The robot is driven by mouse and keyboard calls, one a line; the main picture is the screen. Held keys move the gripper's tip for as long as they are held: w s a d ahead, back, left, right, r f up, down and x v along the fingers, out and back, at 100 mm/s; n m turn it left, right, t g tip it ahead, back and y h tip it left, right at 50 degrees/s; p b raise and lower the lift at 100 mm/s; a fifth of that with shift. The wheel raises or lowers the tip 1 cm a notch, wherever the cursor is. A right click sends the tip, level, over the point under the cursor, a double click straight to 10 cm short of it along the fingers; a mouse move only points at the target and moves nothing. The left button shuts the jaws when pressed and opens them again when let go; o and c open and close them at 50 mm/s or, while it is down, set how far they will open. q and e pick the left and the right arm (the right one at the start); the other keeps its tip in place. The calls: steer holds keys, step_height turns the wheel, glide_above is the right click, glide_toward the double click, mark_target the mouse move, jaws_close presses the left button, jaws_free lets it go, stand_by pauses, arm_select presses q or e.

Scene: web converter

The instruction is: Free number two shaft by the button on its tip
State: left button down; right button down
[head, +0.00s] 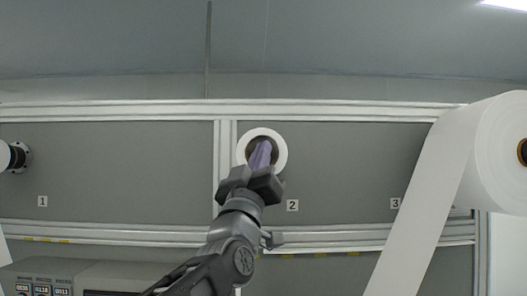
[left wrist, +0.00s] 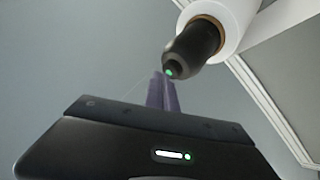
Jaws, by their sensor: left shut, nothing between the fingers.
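In the head view the gripper hides most of the shaft's end. My right gripper is in neither view.
Shaft 1 (head: 20,157) sticks out at the far left. A large white roll (head: 490,150) with its web (head: 425,205) hanging down fills the right side by label 3. A control box with displays (head: 60,277) stands at the lower left. The grey panel between rolls is clear.

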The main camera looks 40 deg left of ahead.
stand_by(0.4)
arm_select(q)
steer(key=shift+w+a, duration=0.25)
steer(key=shift+w, duration=0.1)
stand_by(0.4)
steer(key=shift+s+d+b, duration=0.25)
steer(key=shift+s+b, duration=0.05)
steer(key=shift+b, duration=0.15)
steer(key=shift+s, duration=0.1)
steer(key=shift+s+d+b, duration=0.35)
steer(key=shift+s+d, duration=0.55)
steer(key=shift+s, duration=0.25)
steer(key=shift+s+d+b, duration=0.3)
steer(key=shift+s+d, duration=0.6)
steer(key=shift+s, duration=0.25)
